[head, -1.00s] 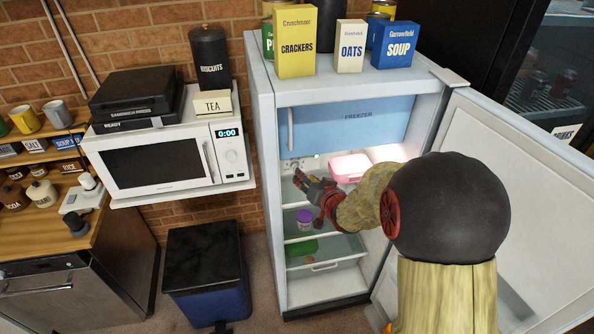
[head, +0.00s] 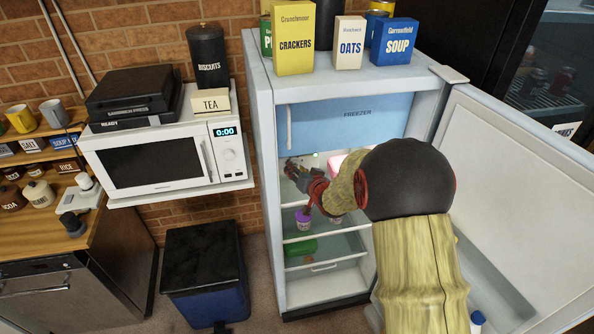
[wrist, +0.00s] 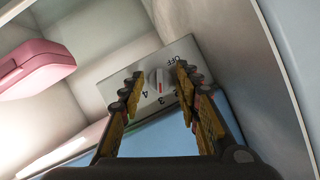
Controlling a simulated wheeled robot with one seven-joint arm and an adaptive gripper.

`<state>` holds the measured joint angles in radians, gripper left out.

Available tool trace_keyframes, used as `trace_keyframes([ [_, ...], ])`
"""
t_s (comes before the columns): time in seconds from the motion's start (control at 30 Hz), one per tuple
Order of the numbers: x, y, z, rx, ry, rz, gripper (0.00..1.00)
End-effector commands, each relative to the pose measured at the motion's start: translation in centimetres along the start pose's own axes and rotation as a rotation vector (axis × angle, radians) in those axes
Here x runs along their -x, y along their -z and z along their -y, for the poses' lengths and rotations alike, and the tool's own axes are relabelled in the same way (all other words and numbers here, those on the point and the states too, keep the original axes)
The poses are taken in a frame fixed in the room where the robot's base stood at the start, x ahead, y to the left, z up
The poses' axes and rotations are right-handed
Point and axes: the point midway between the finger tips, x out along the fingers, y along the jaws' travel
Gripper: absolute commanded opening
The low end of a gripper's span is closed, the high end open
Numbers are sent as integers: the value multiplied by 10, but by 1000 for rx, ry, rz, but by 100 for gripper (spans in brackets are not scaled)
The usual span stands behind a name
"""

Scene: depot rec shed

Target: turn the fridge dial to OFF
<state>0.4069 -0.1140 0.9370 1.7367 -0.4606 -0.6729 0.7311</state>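The fridge dial (wrist: 157,82) is a small grey knob on a light plate (wrist: 115,85) inside the open fridge. In the wrist view its red mark points down at the 3. A 4 shows to the lower left and OFF to the upper right. My gripper (wrist: 158,79) is open, with one finger to each side of the dial and a gap to the knob on both sides. How far the tips are from the plate is hard to tell. In the head view my gripper (head: 291,167) is inside the fridge at the upper left and hides the dial.
The fridge door (head: 520,190) stands open at the right. The blue freezer door (head: 350,122) is just above my gripper. A pink box (wrist: 35,67) sits near the dial, and a purple-lidded tub (head: 303,220) is on a shelf below. Boxes and tins stand on the fridge top.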

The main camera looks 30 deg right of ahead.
Motion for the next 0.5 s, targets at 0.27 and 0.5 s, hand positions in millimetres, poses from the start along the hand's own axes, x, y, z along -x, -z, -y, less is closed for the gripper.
trace_keyframes([
  [0.27, 0, 0, 0, 0, 0, 0, 19],
  [0.5, 0, 0, 0, 0, 0, 0, 5],
])
